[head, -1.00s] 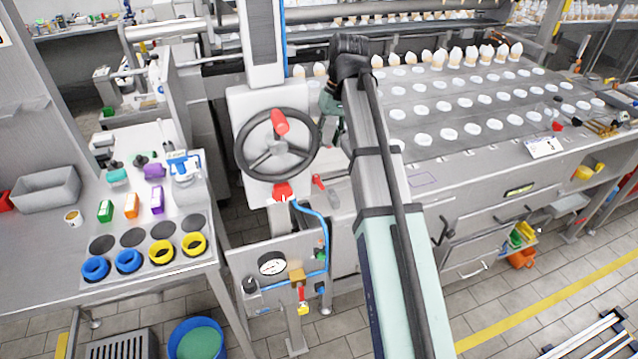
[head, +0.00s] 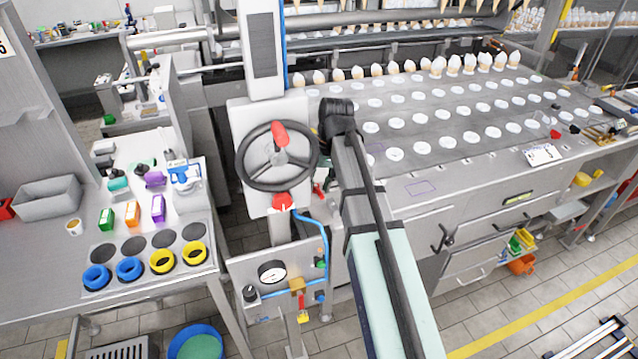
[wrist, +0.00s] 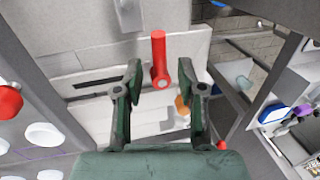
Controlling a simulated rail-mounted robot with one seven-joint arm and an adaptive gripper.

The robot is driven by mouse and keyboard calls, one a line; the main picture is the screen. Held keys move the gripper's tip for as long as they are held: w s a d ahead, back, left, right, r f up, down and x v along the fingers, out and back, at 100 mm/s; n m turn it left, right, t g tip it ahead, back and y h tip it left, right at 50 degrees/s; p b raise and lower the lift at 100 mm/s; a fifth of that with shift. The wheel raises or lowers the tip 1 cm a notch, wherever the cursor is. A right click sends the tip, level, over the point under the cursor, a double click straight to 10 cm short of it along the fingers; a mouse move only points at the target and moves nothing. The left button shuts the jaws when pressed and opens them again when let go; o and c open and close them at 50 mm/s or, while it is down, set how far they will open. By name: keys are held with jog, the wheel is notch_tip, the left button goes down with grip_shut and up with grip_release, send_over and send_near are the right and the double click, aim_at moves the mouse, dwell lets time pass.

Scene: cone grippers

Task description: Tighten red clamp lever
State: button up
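The red clamp lever (wrist: 158,58) shows in the wrist view as a short red bar with a round end, above a pale grey machine ledge. My gripper (wrist: 162,75) is open, with its dark green fingers to the left and right of the lever's lower end. No contact between fingers and lever is visible. In the head view the lever (head: 318,192) is a small red piece right of the handwheel. My gripper (head: 331,178) is beside it there, mostly hidden by my arm.
A black handwheel (head: 277,157) with a red knob stands left of the gripper. A red part (head: 282,201) with a blue hose sits below the wheel. A side table (head: 40,270) holds rings and small boxes.

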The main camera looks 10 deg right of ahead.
grip_shut()
jog(key=shift+s+a+r+m+t+p, duration=0.1)
jog(key=shift+m+t+p, duration=0.05)
jog(key=shift+m+p, duration=0.45)
jog(key=shift+a+m+t+p, duration=0.15)
jog(key=shift+m+p, duration=0.25)
jog(key=shift+m, duration=0.4)
jog(key=shift+a+m+t+p, duration=0.15)
jog(key=shift+m+p, duration=0.2)
jog(key=shift+m, duration=0.4)
jog(key=shift+m+t+p, duration=0.15)
jog(key=shift+m+p, duration=0.15)
jog(key=shift+m, duration=0.45)
